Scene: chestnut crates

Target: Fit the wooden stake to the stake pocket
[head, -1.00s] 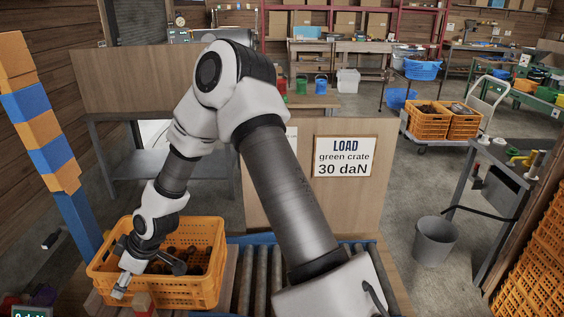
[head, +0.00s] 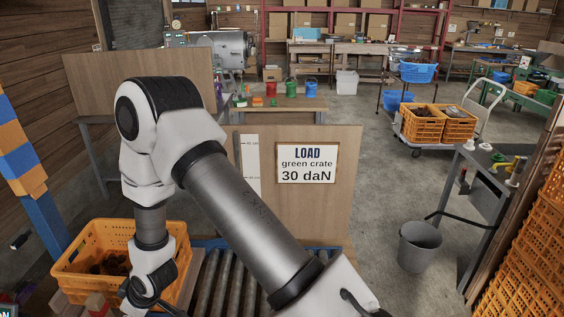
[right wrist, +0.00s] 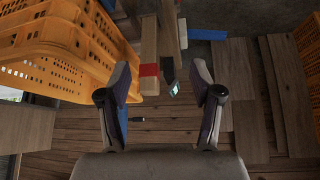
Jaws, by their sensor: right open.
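My right arm crosses the head view, and its gripper (head: 136,303) is low at the bottom edge, in front of the orange crate's near right side. In the right wrist view the gripper (right wrist: 164,92) is open, with nothing between its fingers. A pale wooden post with a red band (right wrist: 149,52) stands ahead of the fingers, apart from them; I cannot tell whether it is the stake. A second, greyer wooden piece (right wrist: 168,38) is beside it. I cannot make out the stake pocket. My left gripper is not in view.
The orange crate (head: 82,233) holds dark chestnuts and stands left of the roller conveyor (head: 222,272). An orange crate wall (right wrist: 62,52) fills the wrist view's upper left. A board with a LOAD sign (head: 307,163) stands behind the conveyor. A grey bin (head: 420,247) is at right.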

